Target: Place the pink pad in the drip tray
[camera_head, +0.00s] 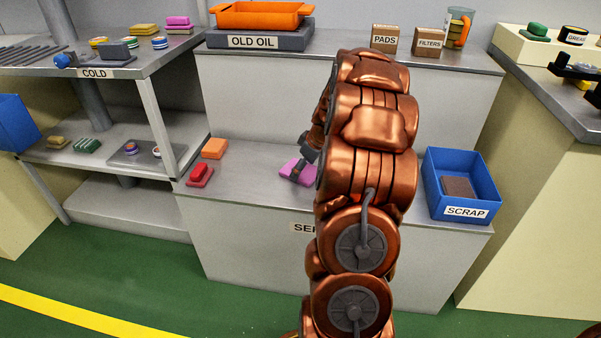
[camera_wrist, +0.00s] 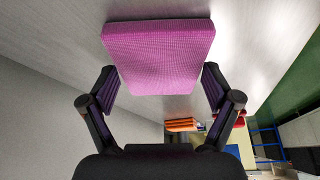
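The pink pad (camera_head: 297,171) is at the lower bench, partly hidden by my arm. In the wrist view the pink pad (camera_wrist: 158,55) is between my fingers. My gripper (camera_wrist: 160,78) has one finger at each side edge of it, with little or no gap. I cannot tell whether the fingers press on it, or whether it rests on the bench. In the head view my gripper (camera_head: 304,158) shows as a dark finger across the pad. An orange tray (camera_head: 260,19) sits on a dark base labelled OLD OIL on the upper bench; nothing is labelled drip tray.
An orange block (camera_head: 214,148) and a red block (camera_head: 200,174) lie left of the pad. A blue SCRAP bin (camera_head: 484,168) with a brown pad stands right. PADS (camera_head: 384,39) and FILTERS (camera_head: 429,42) boxes stand on the upper bench. The COLD shelf (camera_head: 130,68) holds several parts.

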